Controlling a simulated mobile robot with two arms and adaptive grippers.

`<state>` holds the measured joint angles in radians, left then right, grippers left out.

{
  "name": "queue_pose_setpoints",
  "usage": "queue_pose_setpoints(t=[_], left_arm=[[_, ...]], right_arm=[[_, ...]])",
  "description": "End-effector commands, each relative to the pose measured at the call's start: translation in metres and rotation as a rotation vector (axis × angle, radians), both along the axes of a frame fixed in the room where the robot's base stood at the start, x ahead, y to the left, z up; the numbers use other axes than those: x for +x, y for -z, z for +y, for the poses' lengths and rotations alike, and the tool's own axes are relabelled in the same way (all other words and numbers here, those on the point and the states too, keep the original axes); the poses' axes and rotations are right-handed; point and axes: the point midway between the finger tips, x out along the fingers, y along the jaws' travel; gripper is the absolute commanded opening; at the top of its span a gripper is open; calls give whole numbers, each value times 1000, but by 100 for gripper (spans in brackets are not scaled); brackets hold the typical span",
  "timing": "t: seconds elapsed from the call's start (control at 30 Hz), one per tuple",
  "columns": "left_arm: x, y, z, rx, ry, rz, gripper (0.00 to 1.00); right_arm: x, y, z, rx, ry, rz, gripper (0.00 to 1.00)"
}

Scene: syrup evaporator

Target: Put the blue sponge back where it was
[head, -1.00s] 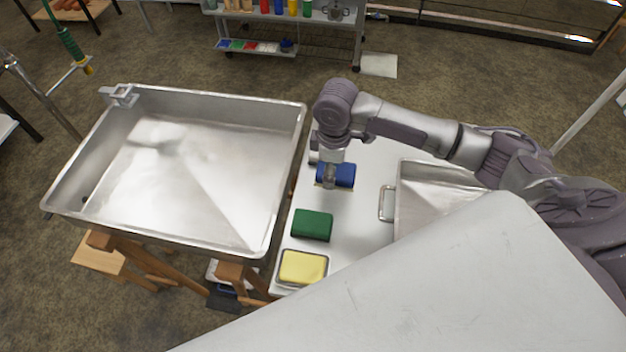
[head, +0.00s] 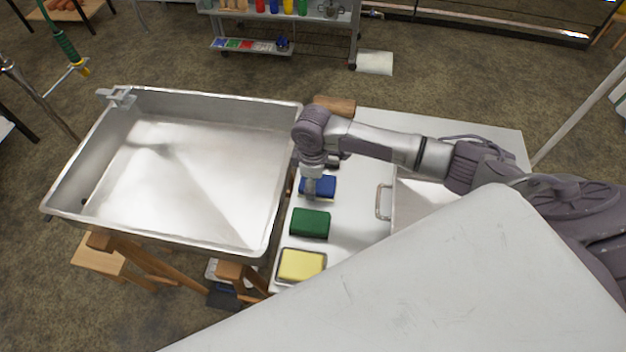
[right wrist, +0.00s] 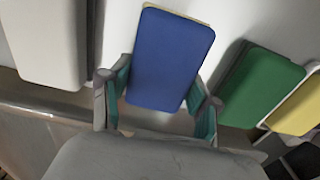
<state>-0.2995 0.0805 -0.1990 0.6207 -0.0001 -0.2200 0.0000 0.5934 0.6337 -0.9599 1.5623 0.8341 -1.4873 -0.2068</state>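The blue sponge (head: 322,186) is at the left part of the white table, in a row beyond the green sponge (head: 310,223) and the yellow sponge (head: 301,265). My right gripper (head: 313,190) is above it, pointing down. In the right wrist view the blue sponge (right wrist: 168,58) lies between the two fingers of my right gripper (right wrist: 160,100), which press against its sides near one end. A thin yellow edge shows under its far end. I cannot tell whether it touches the table. My left gripper is not in view.
A large steel pan (head: 170,180) stands left of the table (head: 350,225). A handled metal tray (head: 384,202) is on the table to the right. In the right wrist view a pale block (right wrist: 45,40) lies on the other side of the blue sponge from the green one.

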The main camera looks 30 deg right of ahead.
Motion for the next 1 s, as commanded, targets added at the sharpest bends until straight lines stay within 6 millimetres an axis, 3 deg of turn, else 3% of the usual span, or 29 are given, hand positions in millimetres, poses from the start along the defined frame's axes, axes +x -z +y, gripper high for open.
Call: queue_pose_setpoints(t=[0.03,0.17,0.57,1.0], left_arm=[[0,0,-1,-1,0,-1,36],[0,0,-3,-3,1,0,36],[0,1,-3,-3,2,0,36],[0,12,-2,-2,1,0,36]], right_arm=[[0,0,0,0,0,0,68],[0,0,0,0,0,0,86],[1,-7,0,1,0,-2,86],[1,-92,0,1,-1,-5,86]])
